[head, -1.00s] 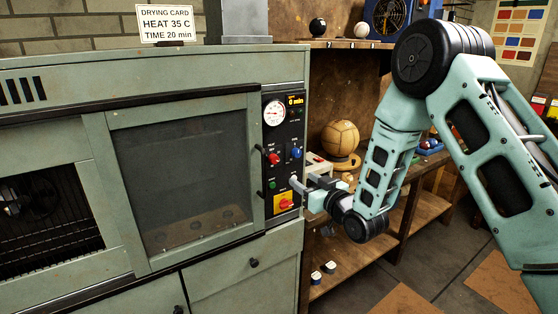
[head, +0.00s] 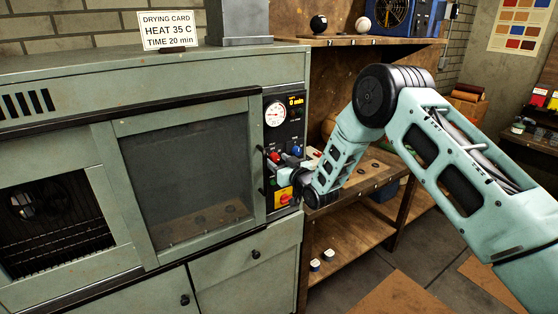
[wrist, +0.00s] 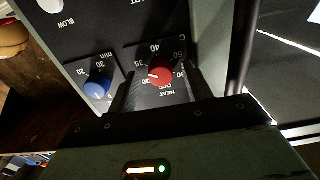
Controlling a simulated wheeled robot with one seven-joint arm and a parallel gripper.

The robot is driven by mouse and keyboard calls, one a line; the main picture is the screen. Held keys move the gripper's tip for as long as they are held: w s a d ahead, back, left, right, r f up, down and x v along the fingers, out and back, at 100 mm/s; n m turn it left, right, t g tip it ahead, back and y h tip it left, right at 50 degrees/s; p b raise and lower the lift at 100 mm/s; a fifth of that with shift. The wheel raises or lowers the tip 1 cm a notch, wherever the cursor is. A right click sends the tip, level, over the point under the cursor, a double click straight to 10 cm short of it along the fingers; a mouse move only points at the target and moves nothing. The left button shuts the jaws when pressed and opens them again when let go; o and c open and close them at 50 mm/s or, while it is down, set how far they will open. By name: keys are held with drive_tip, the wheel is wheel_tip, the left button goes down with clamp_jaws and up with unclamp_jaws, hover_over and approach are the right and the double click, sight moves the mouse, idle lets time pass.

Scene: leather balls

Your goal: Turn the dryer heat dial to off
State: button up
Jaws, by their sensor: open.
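The red heat dial (head: 275,157) sits on the dryer's black control panel, left of a blue dial (head: 296,151). In the wrist view the red heat dial (wrist: 161,71) lies between my two dark fingers, one on each side. Its white mark points to the lower left there; I cannot tell exactly which scale value it meets. The blue minute dial (wrist: 97,88) is beyond the left finger. My gripper (head: 284,160) is open at the panel around the red dial; whether the fingers touch it is unclear.
A round gauge (head: 275,114) is above the dials, and a red knob on a yellow plate (head: 284,199) is below. A dark door handle stands close to the dial's left. The drying card (head: 170,31) reads heat 35 C. Wooden shelves (head: 345,240) stand right of the dryer.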

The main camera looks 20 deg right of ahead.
drive_tip(key=c, duration=1)
drive_tip(key=shift+f+b, duration=0.1)
drive_tip(key=shift+b, duration=0.35)
